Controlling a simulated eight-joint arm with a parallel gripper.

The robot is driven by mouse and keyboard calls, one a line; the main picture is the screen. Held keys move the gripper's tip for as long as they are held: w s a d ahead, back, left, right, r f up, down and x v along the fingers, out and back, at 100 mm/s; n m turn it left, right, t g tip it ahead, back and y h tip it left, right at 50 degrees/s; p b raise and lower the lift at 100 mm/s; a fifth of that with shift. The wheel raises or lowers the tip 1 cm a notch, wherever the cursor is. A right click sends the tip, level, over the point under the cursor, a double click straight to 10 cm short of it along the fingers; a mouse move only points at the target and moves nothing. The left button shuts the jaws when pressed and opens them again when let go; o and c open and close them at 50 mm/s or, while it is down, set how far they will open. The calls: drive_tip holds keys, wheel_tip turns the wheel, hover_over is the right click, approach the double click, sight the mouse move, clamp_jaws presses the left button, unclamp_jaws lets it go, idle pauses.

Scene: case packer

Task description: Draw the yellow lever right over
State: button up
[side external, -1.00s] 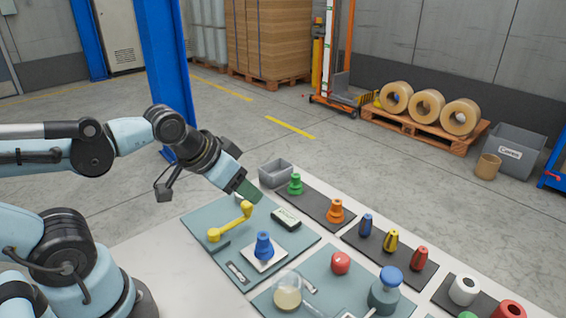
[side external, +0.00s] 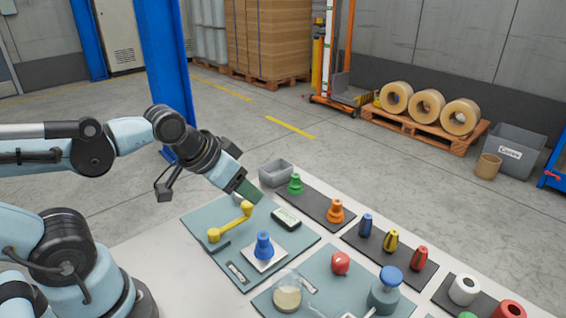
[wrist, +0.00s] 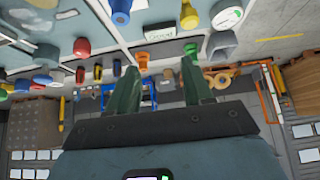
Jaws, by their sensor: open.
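The yellow lever (side external: 231,222) lies on the teal panel (side external: 208,211), its knob at the upper right and its pivot end at the lower left. Its knob end also shows at the top of the wrist view (wrist: 188,14). My gripper (side external: 251,192) is just above and behind the knob, apart from it as far as I can tell. In the wrist view its two green fingers (wrist: 159,75) are spread with nothing between them.
A blue knob (side external: 264,246) stands on a white plate close to the lever. A dark labelled box (side external: 287,218) is right of it. A grey bin (side external: 276,173) and a green knob (side external: 295,184) stand behind. Several coloured pieces sit further right.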

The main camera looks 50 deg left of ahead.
drive_tip(key=shift+o, duration=0.5)
drive_tip(key=m+g, duration=0.7)
drive_tip(key=m, duration=0.2)
approach(247, 203)
wheel_tip(247, 203, down, 9)
drive_tip(key=shift+w+f, duration=0.1)
clamp_jaws()
idle(0.4)
